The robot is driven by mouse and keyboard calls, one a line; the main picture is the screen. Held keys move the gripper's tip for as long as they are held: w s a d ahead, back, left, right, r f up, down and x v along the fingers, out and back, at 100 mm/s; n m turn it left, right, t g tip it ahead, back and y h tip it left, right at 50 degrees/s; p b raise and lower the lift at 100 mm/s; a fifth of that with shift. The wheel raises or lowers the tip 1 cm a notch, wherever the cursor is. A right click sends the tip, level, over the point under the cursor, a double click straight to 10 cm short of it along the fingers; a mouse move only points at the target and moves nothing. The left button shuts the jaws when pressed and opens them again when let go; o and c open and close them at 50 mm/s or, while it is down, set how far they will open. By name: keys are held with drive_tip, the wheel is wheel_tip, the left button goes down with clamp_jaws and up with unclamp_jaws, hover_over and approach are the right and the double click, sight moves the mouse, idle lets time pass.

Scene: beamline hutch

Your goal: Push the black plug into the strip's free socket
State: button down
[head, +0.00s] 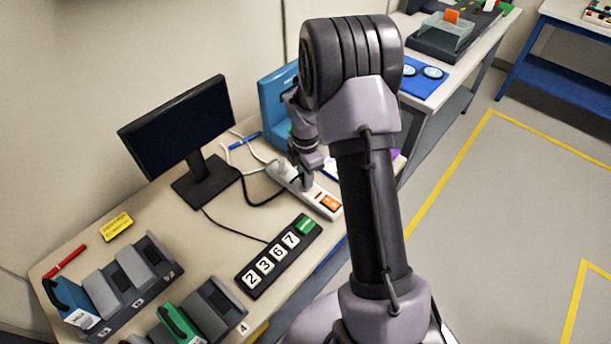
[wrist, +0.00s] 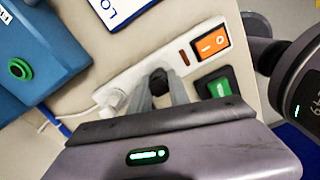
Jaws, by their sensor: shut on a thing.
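The white power strip (head: 318,196) lies on the table below my gripper (head: 306,184). In the wrist view the strip (wrist: 208,24) runs diagonally, with an orange switch (wrist: 210,43) and a small dark red lamp (wrist: 184,58) near one end. A white plug (wrist: 112,98) sits in the strip's other end. My gripper (wrist: 160,92) is shut on the black plug (wrist: 158,80), between its two grey fingers over the strip, between the white plug and the lamp. The fingers hide the socket under the plug; I cannot tell how deep the plug sits.
A monitor (head: 180,130) stands behind and left, with a black cable (head: 232,229) on the table. A black number panel (head: 278,256) lies in front of the strip. A blue box (head: 276,98) stands behind it. Docked devices (head: 125,278) fill the front left.

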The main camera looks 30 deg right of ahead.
drive_tip(key=shift+f, duration=0.5)
drive_tip(key=c, duration=1.1)
unclamp_jaws()
drive_tip(key=shift+c, duration=0.2)
